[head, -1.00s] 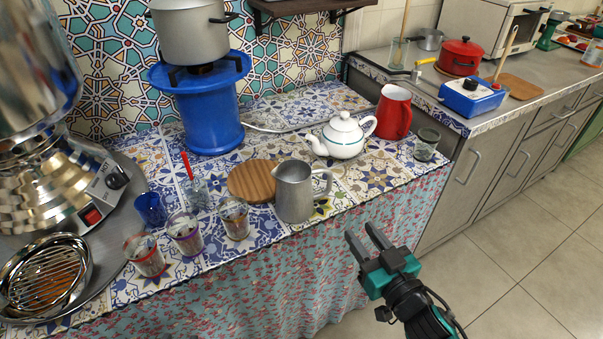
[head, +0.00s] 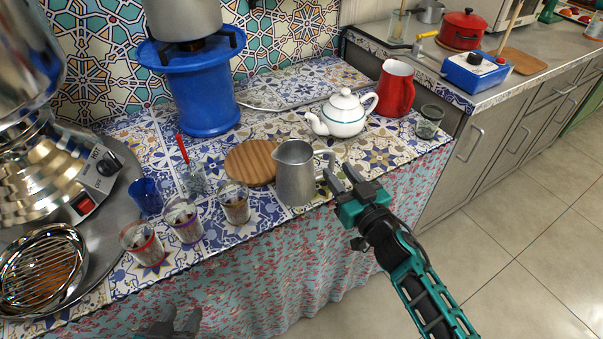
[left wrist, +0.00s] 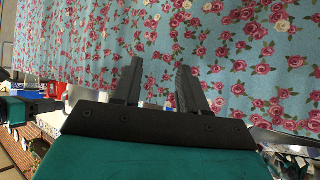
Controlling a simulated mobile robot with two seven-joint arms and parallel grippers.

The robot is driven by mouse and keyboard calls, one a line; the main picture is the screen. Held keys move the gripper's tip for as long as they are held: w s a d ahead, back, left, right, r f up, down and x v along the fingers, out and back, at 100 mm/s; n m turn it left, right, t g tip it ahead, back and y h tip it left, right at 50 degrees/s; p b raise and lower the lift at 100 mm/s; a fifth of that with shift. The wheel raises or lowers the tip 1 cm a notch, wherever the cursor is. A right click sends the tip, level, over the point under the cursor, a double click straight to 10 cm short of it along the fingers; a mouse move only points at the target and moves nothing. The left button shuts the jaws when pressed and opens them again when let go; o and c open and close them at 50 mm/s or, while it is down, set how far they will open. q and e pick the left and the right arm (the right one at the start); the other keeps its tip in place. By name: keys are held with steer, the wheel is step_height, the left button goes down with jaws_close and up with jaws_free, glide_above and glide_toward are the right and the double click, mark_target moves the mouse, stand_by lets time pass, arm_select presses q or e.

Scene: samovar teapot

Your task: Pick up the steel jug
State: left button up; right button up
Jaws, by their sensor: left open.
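The steel jug (head: 295,175) stands upright near the front edge of the tiled counter, its handle on the right side. My right gripper (head: 337,170) is open, its two fingers apart, with the tips close to the jug's handle. I cannot tell whether they touch it. My left gripper (head: 170,322) is low at the bottom edge of the head view, in front of the hanging cloth, open and empty. Its spread fingers also show in the left wrist view (left wrist: 160,85), against the flowered cloth (left wrist: 240,50). The jug is not clearly visible there.
A round wooden board (head: 250,163) lies just left of the jug. Several small glasses, one here (head: 234,202), stand left along the front edge. A white teapot (head: 343,116) and red pitcher (head: 394,90) stand behind on the right. A samovar (head: 40,165) fills the left.

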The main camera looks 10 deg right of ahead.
mark_target(333, 165)
steer(key=x, duration=0.4)
steer(key=shift+w+f+b, duration=0.2)
steer(key=shift+w+b, duration=0.05)
steer(key=shift+b, duration=0.05)
jaws_close()
stand_by(0.3)
steer(key=shift+r, duration=0.1)
